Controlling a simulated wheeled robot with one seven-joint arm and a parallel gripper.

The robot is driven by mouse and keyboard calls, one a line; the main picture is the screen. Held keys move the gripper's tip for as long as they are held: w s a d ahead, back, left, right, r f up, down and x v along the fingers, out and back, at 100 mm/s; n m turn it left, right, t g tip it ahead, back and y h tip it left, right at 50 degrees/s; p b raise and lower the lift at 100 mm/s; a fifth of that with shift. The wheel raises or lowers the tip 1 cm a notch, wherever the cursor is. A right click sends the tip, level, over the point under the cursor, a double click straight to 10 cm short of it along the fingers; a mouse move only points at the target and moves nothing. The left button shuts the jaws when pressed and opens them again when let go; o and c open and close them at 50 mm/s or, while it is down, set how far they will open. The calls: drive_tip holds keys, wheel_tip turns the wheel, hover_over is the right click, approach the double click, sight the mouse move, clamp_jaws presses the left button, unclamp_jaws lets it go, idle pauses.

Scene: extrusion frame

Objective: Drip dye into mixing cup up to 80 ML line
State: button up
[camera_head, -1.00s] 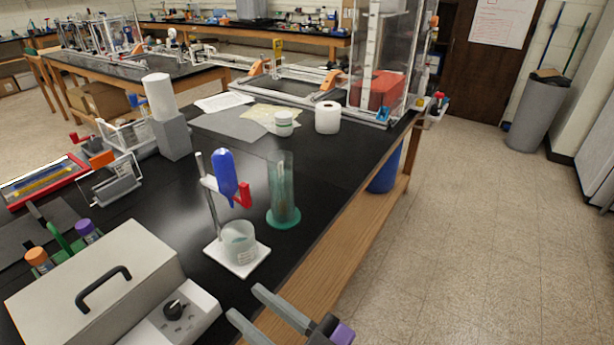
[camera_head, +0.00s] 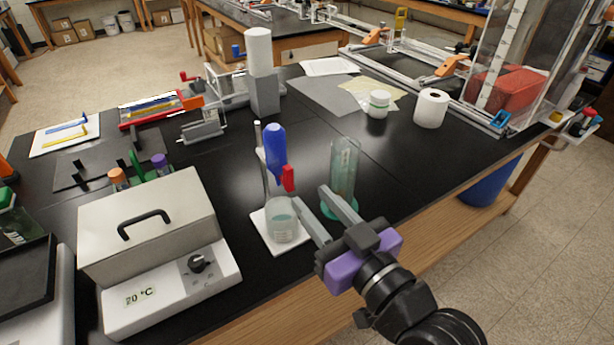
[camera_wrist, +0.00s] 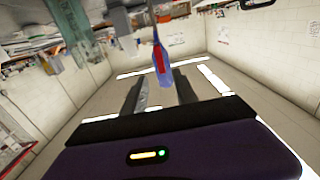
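The blue dye dropper (camera_head: 276,150) stands upright on a thin rod stand, with a red valve handle (camera_head: 288,178) on its right side. The clear mixing cup (camera_head: 282,222) sits on the white stand base (camera_head: 262,236) below it. Its contents and level are too small to read. My gripper (camera_head: 311,197) is open, its two grey fingers pointing at the valve from the front right, close to it and apart. In the wrist view, the dropper (camera_wrist: 164,80) and red handle (camera_wrist: 158,58) appear ahead, between the open fingers. I see nothing held.
A tall, greenish clear cylinder (camera_head: 343,172) stands just right of the stand, close behind my fingers. A grey heater box (camera_head: 150,225) with a dial is at front left. A paper roll (camera_head: 431,108) and white jar (camera_head: 378,104) are farther back. The black tabletop behind the stand has free room.

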sight(290, 176)
drive_tip(key=p+x, duration=0.1)
drive_tip(key=x, duration=0.5)
drive_tip(key=shift+w+a, duration=0.15)
drive_tip(key=shift+a, duration=0.1)
clamp_jaws()
